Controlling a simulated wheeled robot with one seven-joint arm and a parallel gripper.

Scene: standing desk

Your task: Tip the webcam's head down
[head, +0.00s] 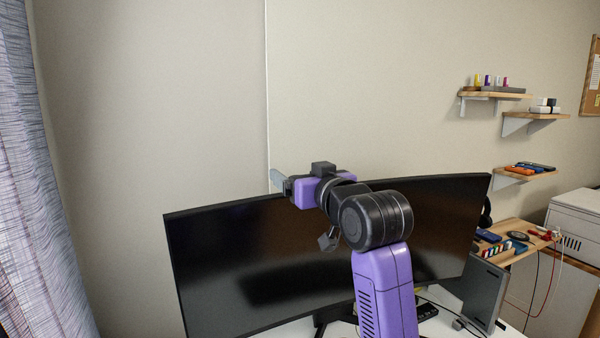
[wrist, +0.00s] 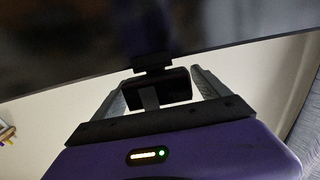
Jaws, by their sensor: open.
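The webcam (wrist: 172,88) is a small dark block with a narrow neck, at the edge of the dark monitor (wrist: 80,60) in the wrist view. My gripper (wrist: 158,86) is open, with one grey finger on each side of the webcam's head. A gap shows between the head and each finger, so I cannot see contact. In the head view my gripper (head: 279,181) is at the monitor's top edge, left of its middle, with a grey finger visible. I cannot make out the webcam there; my gripper and wrist seem to hide it. Its tilt is hard to judge.
The wide curved monitor (head: 235,255) stands on a white desk. A dark box (head: 485,292) stands to its right, near a wooden shelf with small items. Wall shelves (head: 495,95) hang further right, and a curtain (head: 40,180) hangs at left. The wall above the monitor is clear.

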